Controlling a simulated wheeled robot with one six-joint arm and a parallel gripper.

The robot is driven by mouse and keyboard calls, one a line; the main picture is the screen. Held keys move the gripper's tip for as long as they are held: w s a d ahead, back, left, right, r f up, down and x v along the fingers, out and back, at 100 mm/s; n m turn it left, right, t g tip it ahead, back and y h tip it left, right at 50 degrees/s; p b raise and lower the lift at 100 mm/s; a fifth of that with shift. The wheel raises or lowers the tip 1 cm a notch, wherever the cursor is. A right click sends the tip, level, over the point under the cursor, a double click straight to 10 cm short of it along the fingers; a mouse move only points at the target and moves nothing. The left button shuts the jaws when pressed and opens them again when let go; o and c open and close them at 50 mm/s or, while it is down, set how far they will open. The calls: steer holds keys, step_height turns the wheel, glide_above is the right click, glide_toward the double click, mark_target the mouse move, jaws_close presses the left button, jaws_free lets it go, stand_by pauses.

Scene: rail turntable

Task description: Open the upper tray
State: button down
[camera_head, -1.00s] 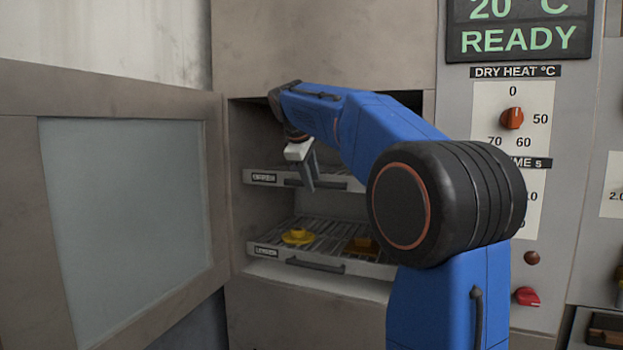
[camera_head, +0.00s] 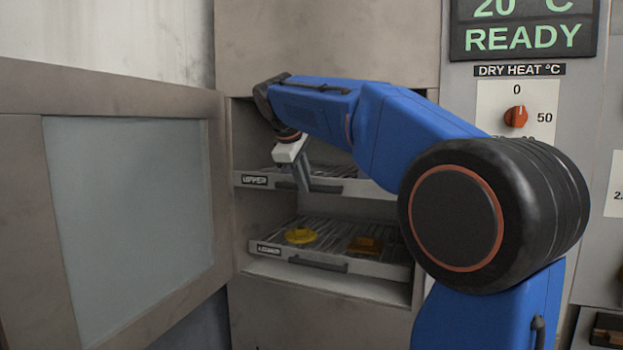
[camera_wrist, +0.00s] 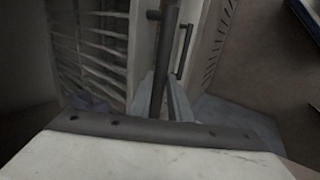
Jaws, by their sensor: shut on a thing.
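The upper tray (camera_head: 248,181) is a wire rack with a pale front strip labelled UPPER, inside the open oven cabinet. In the wrist view the handle (camera_wrist: 164,60) is a dark bar running between the fingers (camera_wrist: 168,100). My arm hides the right part of the upper tray.
The lower tray (camera_head: 375,268) below holds a yellow part (camera_head: 300,235) and an orange-brown part (camera_head: 365,245). The oven door (camera_head: 130,200) stands open at left. A control panel with an orange knob (camera_head: 516,116) is at right.

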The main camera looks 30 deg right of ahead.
steer(key=s+a, duration=1.1)
steer(key=a, duration=0.3)
steer(key=shift+s+a, duration=0.2)
steer(key=shift+a, duration=0.15)
steer(key=c, duration=1.6)
jaws_free()
steer(key=shift+c, duration=0.2)
steer(key=v, duration=1.7)
steer(key=shift+r, duration=0.2)
